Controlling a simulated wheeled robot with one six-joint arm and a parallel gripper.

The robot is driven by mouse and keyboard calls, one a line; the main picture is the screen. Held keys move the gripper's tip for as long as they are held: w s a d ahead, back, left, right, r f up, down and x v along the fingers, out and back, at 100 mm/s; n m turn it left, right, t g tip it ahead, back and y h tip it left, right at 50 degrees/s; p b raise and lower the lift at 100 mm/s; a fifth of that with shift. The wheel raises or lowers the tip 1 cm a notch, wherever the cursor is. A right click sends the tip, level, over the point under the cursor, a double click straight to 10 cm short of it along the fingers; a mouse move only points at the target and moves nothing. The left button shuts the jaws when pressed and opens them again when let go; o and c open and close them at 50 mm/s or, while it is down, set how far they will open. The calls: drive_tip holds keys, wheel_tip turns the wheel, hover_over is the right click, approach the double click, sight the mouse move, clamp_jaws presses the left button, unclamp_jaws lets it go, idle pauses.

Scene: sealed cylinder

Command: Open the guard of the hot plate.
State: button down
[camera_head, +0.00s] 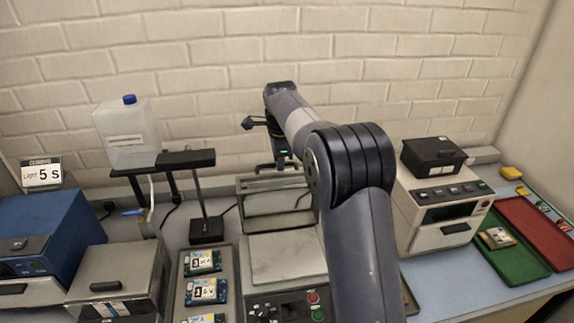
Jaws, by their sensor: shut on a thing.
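The hot plate (285,258) stands in the lower middle, with a pale flat top and a dark front panel with knobs and red and green buttons. Its guard (256,186), a metal-edged frame, stands raised at the back of the plate, leaving the top uncovered. My gripper (278,166) is at the guard's upper edge and is shut on it. The fingertips are small and dark here, so the exact grip is hard to see. My arm hides the right side of the guard and part of the plate.
A clear jug with a blue cap (130,135) sits on a dark stand to the left. Circuit boards lie in a tray (184,290) left of the plate. A white instrument (440,205) and green (515,262) and red (540,235) trays are at right. A brick wall is close behind.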

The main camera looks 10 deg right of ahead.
drive_tip(key=w, duration=0.1)
drive_tip(key=w+f, duration=0.1)
drive_tip(key=w, duration=0.1)
drive_tip(key=w+f, duration=0.1)
drive_tip(key=shift+w, duration=0.35)
drive_tip(key=shift+r, duration=0.2)
drive_tip(key=c, duration=1.8)
unclamp_jaws()
drive_tip(key=shift+w, duration=0.1)
drive_tip(key=o, duration=0.3)
drive_tip(key=shift+f, duration=0.15)
drive_tip(key=r, duration=0.3)
drive_tip(key=s+r, duration=0.1)
drive_tip(key=r, duration=0.3)
drive_tip(key=s+r, duration=0.1)
drive_tip(key=r, duration=0.2)
drive_tip(key=shift+s+r, duration=0.15)
drive_tip(key=shift+r, duration=0.2)
